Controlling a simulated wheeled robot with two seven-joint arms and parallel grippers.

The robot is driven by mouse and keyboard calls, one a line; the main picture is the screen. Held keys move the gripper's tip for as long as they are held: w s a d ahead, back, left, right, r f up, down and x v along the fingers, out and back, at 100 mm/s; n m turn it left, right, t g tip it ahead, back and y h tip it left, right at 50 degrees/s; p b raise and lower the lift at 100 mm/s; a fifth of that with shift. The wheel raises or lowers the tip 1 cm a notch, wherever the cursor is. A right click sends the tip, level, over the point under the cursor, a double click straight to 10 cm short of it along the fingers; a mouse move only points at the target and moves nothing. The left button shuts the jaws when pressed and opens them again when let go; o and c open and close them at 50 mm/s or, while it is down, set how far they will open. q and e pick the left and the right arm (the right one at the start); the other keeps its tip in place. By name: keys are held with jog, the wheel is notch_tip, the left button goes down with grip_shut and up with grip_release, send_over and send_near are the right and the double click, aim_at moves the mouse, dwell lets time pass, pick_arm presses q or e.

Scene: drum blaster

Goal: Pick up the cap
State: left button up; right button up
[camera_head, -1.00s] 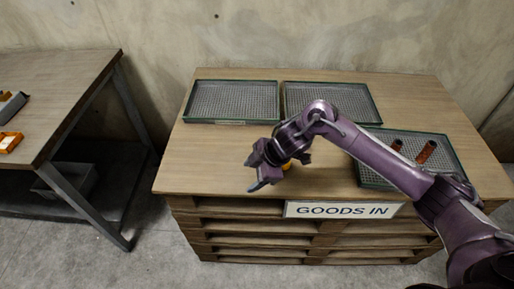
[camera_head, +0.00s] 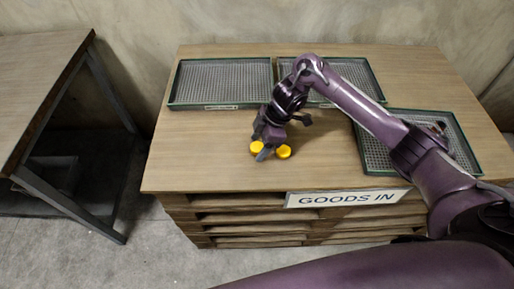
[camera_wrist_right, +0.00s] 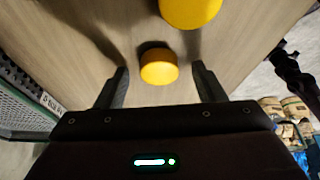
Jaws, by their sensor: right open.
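Two round yellow caps lie on the wooden table top near its front: a left cap (camera_head: 257,147) and a right cap (camera_head: 284,152). My right gripper (camera_head: 268,150) is open and low over them, with a finger showing in front between the two caps. In the right wrist view, one yellow cap (camera_wrist_right: 159,66) sits between the two open fingertips (camera_wrist_right: 161,80), slightly beyond them and touching neither as far as I see. The other yellow cap (camera_wrist_right: 190,10) is farther up, cut by the frame edge. My left gripper is not in view.
Two mesh trays stand at the back, a left one (camera_head: 222,83) and a right one (camera_head: 370,78) partly behind my arm. A third tray (camera_head: 376,155) at the right holds small dark items. A "GOODS IN" sign (camera_head: 346,198) marks the front edge. The left table top is clear.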

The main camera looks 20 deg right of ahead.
jog(key=shift+f, duration=0.1)
jog(key=c, duration=0.7)
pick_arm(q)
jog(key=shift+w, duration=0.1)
pick_arm(e)
jog(key=c, duration=0.4)
jog(key=shift+o, duration=0.2)
